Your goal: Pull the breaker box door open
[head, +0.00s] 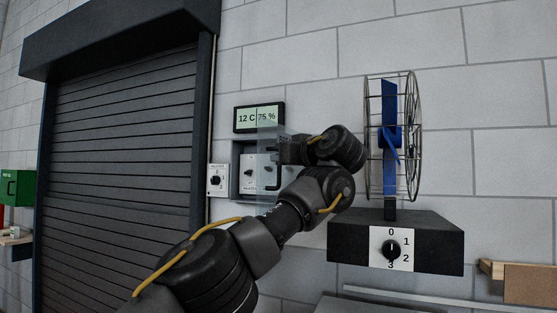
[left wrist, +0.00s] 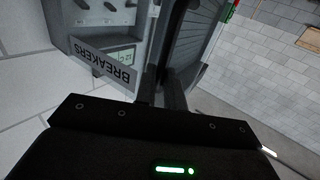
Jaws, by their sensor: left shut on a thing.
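The breaker box (head: 246,182) is a grey box on the block wall, with a switch visible inside. Its see-through door (head: 268,135) stands out from the box, partly open; the exact angle is hard to tell. My left gripper (head: 276,156) is shut on the dark door handle (head: 272,180), with the arm reaching in from below. In the left wrist view the box (left wrist: 85,12) and a BREAKERS label (left wrist: 103,66) appear upside down beside the gripper fingers (left wrist: 160,92). The grip point itself is hidden there. My right gripper is not in view.
A display (head: 258,117) reading 12 C and 75 % hangs above the box. A white switch plate (head: 218,180) is at its left, near the roller shutter (head: 120,160). A caged blue fan (head: 391,140) on a black base (head: 345,240) stands right of my arm.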

